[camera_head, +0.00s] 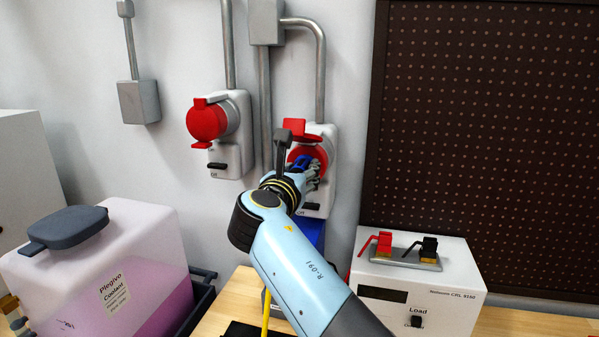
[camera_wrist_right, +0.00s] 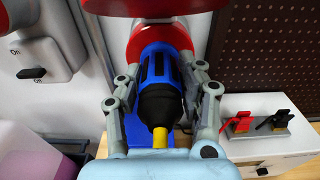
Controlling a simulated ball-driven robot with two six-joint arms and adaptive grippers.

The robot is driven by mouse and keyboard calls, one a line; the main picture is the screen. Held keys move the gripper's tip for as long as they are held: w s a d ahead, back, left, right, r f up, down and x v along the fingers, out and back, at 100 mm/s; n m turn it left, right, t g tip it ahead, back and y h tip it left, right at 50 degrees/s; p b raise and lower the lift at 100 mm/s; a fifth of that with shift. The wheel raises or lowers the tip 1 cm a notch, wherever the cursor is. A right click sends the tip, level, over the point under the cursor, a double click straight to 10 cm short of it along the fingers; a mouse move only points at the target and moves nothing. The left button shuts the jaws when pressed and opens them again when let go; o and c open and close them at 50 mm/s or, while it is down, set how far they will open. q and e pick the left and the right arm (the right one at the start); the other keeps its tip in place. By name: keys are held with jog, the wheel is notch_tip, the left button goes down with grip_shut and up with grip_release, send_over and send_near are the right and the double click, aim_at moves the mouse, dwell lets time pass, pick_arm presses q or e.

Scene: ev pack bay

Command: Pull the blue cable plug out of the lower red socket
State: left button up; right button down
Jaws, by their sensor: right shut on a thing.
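The lower red socket (camera_head: 318,150) is on the right-hand white wall box, its red lid (camera_head: 303,128) raised. The blue plug (camera_wrist_right: 158,70) has a ribbed blue front and a black rear with a yellow cable (camera_wrist_right: 159,138). Its front end is at the red socket ring (camera_wrist_right: 165,35) and appears to sit in it; how deep I cannot tell. My right gripper (camera_wrist_right: 162,88) is shut on the plug, one finger on each side. In the head view the right gripper (camera_head: 314,174) and wrist hide most of the plug. My left gripper is not in view.
A second red socket (camera_head: 207,122) with its lid shut is up and left. Grey conduits (camera_head: 320,75) run above. A coolant container (camera_head: 100,265) stands at the left, a white load box (camera_head: 440,280) at the right. A dark pegboard (camera_head: 480,130) covers the right wall.

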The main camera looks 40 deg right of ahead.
jog(key=shift+s+a, duration=0.15)
jog(key=shift+a, duration=0.05)
jog(key=shift+s+a, duration=0.35)
jog(key=shift+a, duration=0.15)
